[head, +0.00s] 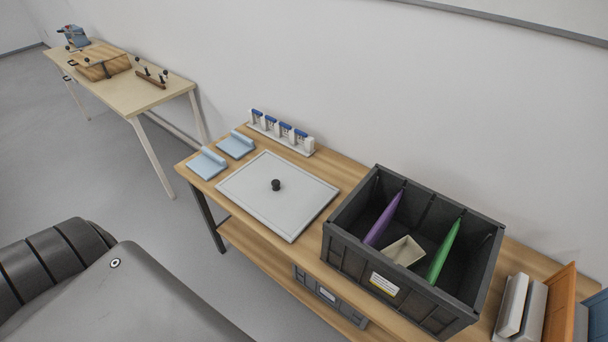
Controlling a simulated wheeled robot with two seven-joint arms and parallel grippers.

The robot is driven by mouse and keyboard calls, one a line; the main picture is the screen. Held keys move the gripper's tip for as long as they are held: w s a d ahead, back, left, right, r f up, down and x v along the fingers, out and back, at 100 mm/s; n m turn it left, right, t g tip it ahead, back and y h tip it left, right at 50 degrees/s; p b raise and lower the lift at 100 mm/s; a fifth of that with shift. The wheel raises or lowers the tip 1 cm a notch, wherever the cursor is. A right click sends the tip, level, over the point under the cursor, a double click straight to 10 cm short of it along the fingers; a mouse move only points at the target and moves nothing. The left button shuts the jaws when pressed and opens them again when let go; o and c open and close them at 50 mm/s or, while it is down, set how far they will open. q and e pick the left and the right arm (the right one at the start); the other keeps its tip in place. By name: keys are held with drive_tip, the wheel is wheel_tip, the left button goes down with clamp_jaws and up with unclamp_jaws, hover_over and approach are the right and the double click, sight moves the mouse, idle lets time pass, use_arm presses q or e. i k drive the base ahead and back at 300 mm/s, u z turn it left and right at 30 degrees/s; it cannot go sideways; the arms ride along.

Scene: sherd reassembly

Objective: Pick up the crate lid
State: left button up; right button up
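The crate lid (258,203) is a flat grey panel with a black knob (276,185) in its middle. It lies flat on the wooden table, left of the crate. The dark grey crate (348,257) stands open beside it. Inside the crate are a purple divider (384,219), a green divider (444,252) and a small cream tray (403,251). Neither of my grippers shows in the head view.
The wooden table (359,179) runs along the wall. Upright panels (558,298) stand right of the crate. A second bench (140,95) stands far left.

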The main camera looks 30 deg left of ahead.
sight(282, 196)
drive_tip(key=u, duration=1.25)
drive_tip(key=k, duration=0.5)
drive_tip(key=u, duration=0.05)
drive_tip(key=i, duration=0.5)
drive_tip(key=u, duration=1.45)
drive_tip(key=i, duration=0.95)
drive_tip(key=z, duration=3.15)
